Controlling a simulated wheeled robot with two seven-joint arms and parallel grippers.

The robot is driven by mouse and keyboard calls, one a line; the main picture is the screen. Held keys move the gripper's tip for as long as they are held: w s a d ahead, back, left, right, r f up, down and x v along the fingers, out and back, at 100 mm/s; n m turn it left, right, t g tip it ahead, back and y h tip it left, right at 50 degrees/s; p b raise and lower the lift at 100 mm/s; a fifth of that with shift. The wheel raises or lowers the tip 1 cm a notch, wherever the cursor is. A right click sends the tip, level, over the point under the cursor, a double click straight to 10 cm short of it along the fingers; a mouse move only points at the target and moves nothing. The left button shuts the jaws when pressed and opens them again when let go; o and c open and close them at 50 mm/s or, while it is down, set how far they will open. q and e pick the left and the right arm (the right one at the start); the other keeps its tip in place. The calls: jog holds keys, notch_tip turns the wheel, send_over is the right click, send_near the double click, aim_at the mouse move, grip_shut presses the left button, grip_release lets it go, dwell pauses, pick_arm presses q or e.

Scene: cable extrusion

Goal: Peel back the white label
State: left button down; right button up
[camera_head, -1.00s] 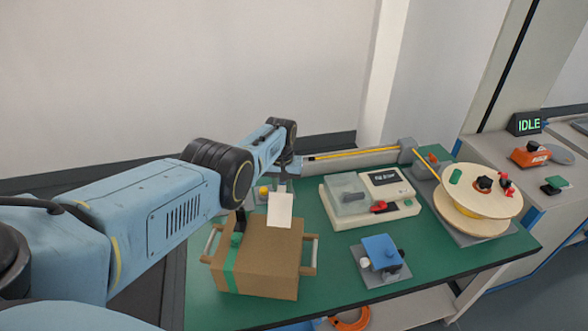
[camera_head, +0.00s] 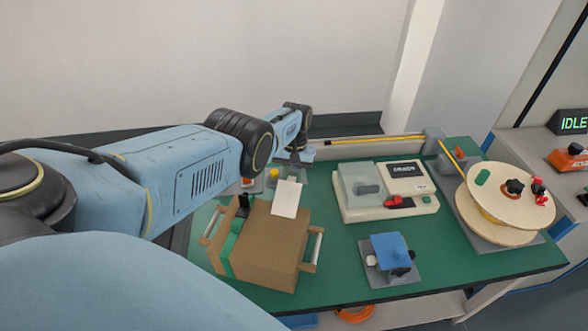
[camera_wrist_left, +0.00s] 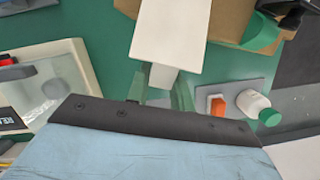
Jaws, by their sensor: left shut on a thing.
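The white label (camera_head: 287,198) stands out from the far top edge of the cardboard box (camera_head: 268,252), which sits turned on the green table. In the left wrist view the label (camera_wrist_left: 168,35) runs down from the box (camera_wrist_left: 226,18) to my left gripper (camera_wrist_left: 160,90). The gripper's two fingers are shut on its narrow end. In the head view my left gripper (camera_head: 297,157) is beyond the box, small and partly hidden by its own wrist. How much of the label still touches the box is unclear. My right gripper is not in view.
A white machine with a clear cover (camera_head: 388,207) stands right of the box. A blue-topped fixture (camera_head: 385,255) is in front of it. A spool (camera_head: 510,190) with yellow cable stands at the right.

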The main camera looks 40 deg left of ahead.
pick_arm(q)
jog(key=shift+r, duration=0.15)
jog(key=c, duration=1.2)
grip_release()
jog(key=shift+r, duration=0.2)
jog(key=p+v, duration=0.5)
jog(key=v, duration=0.8)
jog(key=shift+p, duration=0.3)
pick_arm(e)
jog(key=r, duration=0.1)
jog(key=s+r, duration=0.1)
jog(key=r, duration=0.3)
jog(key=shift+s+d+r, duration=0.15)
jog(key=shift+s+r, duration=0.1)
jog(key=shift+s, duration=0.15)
